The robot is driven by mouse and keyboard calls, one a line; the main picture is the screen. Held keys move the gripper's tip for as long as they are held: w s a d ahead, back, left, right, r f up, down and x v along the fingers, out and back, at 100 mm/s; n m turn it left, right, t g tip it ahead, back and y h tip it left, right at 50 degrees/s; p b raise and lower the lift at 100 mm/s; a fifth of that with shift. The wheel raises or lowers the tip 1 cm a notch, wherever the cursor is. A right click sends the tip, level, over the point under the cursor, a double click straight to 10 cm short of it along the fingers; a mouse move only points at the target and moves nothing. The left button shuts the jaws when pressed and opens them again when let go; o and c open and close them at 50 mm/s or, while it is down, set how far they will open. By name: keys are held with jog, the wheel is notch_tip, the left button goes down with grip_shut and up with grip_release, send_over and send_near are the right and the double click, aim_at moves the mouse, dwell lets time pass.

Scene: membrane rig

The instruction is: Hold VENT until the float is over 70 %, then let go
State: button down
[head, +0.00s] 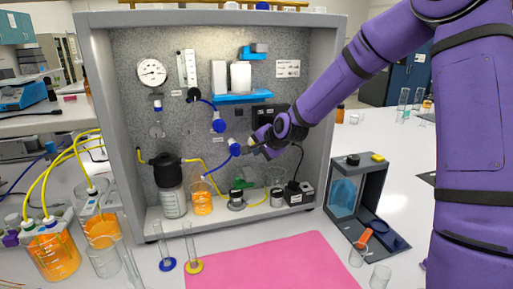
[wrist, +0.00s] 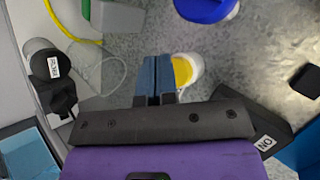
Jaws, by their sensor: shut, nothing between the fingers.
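My gripper (head: 254,146) is in front of the rig's back panel, right of the blue fittings. In the wrist view its blue fingers (wrist: 156,80) are shut together and empty. Just beside the fingertips is a yellow disc in a white ring (wrist: 186,70), partly hidden by them. It may be the VENT button, but I see no label on it, and I cannot tell whether the fingers touch it. A narrow upright gauge (head: 187,69) on the panel, right of the round dial (head: 152,72), may hold the float. Its level is too small to read.
Blue fittings (head: 219,126) and tubing stick out of the panel near my gripper. A black-capped bottle (head: 171,190) and an orange beaker (head: 202,203) stand on the rig's shelf. A pink mat (head: 270,262) lies clear in front. Beakers with yellow tubes (head: 52,256) crowd the left.

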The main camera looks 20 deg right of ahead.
jog(key=shift+w, duration=0.45)
dwell(1.5)
jog(key=shift+s, duration=0.15)
dwell(0.4)
jog(key=shift+s, duration=0.8)
jog(key=shift+s, duration=2.5)
jog(key=shift+s, duration=0.1)
jog(key=s+d+r+n+g+h, duration=0.1)
jog(key=s+r, duration=0.4)
jog(key=s, duration=0.6)
jog(key=s+d+r+n+g+h, duration=0.1)
jog(key=s+d+r+n, duration=0.3)
jog(key=s, duration=0.8)
jog(key=s+d+r+n+g+h, duration=0.1)
jog(key=s+r+n, duration=0.5)
jog(key=s, duration=0.6)
jog(key=shift+d+r+g+h, duration=0.4)
jog(key=shift+d+r, duration=0.15)
jog(key=shift+d, duration=0.1)
